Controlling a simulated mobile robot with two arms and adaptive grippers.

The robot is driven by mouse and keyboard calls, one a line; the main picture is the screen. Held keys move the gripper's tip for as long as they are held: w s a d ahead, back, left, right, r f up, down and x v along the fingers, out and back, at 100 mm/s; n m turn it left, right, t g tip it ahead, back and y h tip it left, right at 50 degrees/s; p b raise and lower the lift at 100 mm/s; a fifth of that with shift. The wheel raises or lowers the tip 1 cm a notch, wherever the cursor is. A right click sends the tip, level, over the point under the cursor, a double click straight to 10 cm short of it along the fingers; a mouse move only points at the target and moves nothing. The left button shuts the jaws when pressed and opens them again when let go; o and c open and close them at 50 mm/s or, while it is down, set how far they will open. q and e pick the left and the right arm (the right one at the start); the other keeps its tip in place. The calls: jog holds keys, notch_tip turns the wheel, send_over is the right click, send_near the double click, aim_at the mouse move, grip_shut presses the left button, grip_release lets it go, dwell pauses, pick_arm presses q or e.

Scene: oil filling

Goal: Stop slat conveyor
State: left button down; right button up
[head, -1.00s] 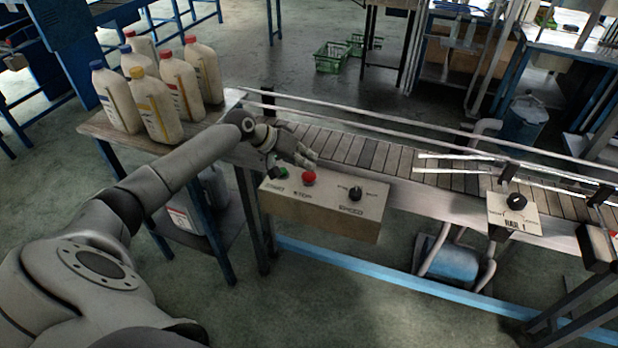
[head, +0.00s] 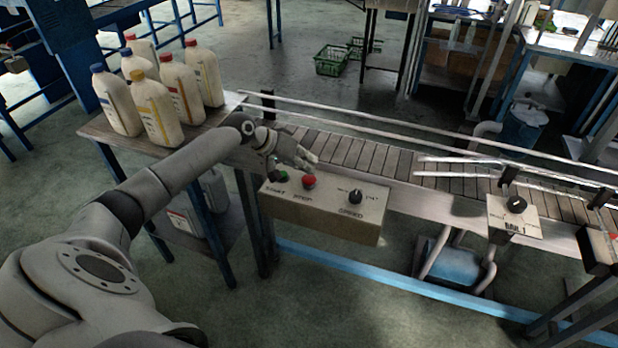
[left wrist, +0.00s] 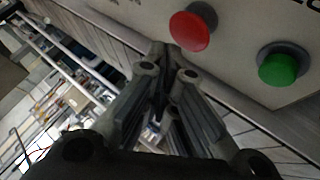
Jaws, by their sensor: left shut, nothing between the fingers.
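The control box (head: 322,213) on the near side of the slat conveyor (head: 345,152) carries a green START button (head: 281,176), a red STOP button (head: 309,181) and a black SPEED knob (head: 355,195). My left gripper (head: 308,163) is shut and empty, just above and behind the red button. In the left wrist view its closed fingertips (left wrist: 165,55) lie beside the red button (left wrist: 193,27), with the green button (left wrist: 283,64) farther right. I cannot tell whether the fingertips touch the box. My right gripper is not in view.
Several bottles (head: 160,90) stand on a table (head: 95,128) left of the conveyor. A RAIL 1 knob panel (head: 514,215) is on the conveyor's right part. Metal guide rails (head: 400,129) run above the slats. The floor in front is clear.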

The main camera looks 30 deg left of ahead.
aim_at(307, 176)
pick_arm(q)
jog(key=shift+f, duration=0.15)
jog(key=shift+f, duration=0.25)
jog(key=shift+f+b, duration=0.4)
jog(key=shift+f, duration=0.2)
dwell(1.0)
jog(key=shift+r, duration=0.15)
jog(key=shift+r+p, duration=0.85)
notch_tip(307, 176, up, 5)
jog(key=p, duration=0.4)
jog(key=shift+p, duration=0.3)
